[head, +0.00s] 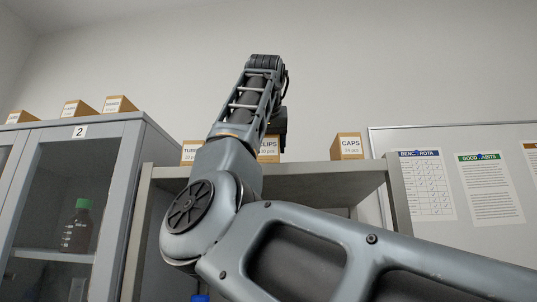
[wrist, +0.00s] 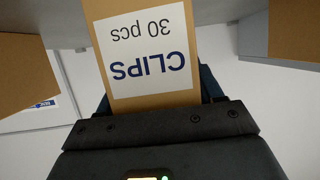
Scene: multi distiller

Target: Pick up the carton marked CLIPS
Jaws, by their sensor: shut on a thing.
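The CLIPS carton (head: 268,150) is brown with a white label. In the head view it shows at the top of the grey shelf unit (head: 320,170), partly hidden behind my arm. In the wrist view the CLIPS carton (wrist: 150,58) is close up, its label reading upside down as "CLIPS 30 pcs". My gripper (wrist: 155,92) is shut on it, with a dark finger on each side. I cannot tell whether the carton's base touches the shelf top.
The CAPS carton (head: 347,147) stands to the right on the shelf top, and another carton (head: 191,152) to the left. A glass-fronted cabinet (head: 80,132) marked 2, with several cartons on top, stands at left. A whiteboard with posters (head: 484,190) hangs at right.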

